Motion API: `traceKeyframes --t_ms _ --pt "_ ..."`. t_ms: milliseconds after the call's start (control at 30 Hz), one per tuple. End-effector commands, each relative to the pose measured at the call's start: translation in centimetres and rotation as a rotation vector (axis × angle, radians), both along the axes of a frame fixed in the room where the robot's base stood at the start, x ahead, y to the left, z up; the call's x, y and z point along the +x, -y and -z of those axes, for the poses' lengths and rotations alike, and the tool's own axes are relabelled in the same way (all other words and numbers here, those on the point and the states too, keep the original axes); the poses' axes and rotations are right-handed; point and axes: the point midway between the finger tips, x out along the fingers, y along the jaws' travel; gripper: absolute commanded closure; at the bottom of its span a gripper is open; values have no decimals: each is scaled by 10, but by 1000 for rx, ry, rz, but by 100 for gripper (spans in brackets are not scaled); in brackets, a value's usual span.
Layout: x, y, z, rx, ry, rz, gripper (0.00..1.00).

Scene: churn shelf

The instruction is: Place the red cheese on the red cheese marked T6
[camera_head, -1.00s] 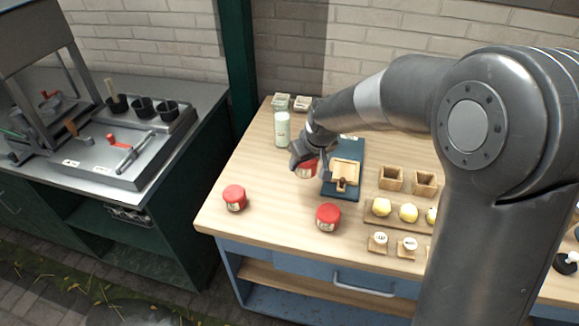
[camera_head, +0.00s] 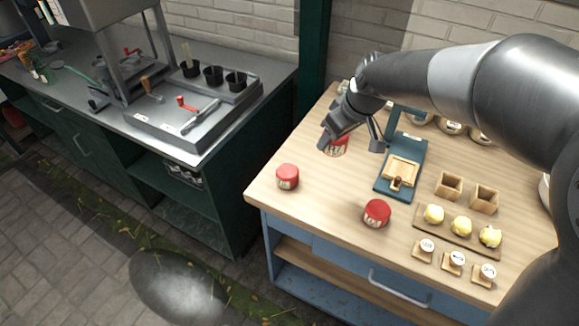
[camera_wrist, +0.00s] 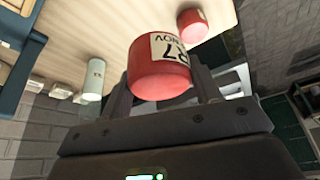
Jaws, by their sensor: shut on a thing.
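My gripper (camera_head: 351,142) is shut on a red round cheese (camera_head: 337,148) with a pale label, above the left back part of the wooden table. In the wrist view the held cheese (camera_wrist: 158,78) sits between the two fingers, its label upside down and seemingly including "R7". Two more red cheeses stand apart on the table: one at the left edge (camera_head: 287,177), one near the front middle (camera_head: 377,213). One red cheese (camera_wrist: 192,24) also shows in the wrist view beyond the held one. I cannot tell which table cheese bears T6; their labels are too small.
A dark green board with a wooden piece (camera_head: 400,168) lies right of my gripper. Wooden boxes (camera_head: 449,185), yellow items on a board (camera_head: 434,214) and small labelled blocks (camera_head: 427,247) are farther right. A pale bottle (camera_wrist: 94,78) stands nearby.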

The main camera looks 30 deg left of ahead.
Motion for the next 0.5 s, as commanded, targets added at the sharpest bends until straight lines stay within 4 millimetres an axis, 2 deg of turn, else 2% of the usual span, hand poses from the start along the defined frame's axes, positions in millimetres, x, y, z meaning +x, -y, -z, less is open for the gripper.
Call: traceKeyframes --t_ms 400,500 --pt "-23 -85 51 -1 -3 -14 70" --pt "-26 -100 60 0 -2 -11 70"
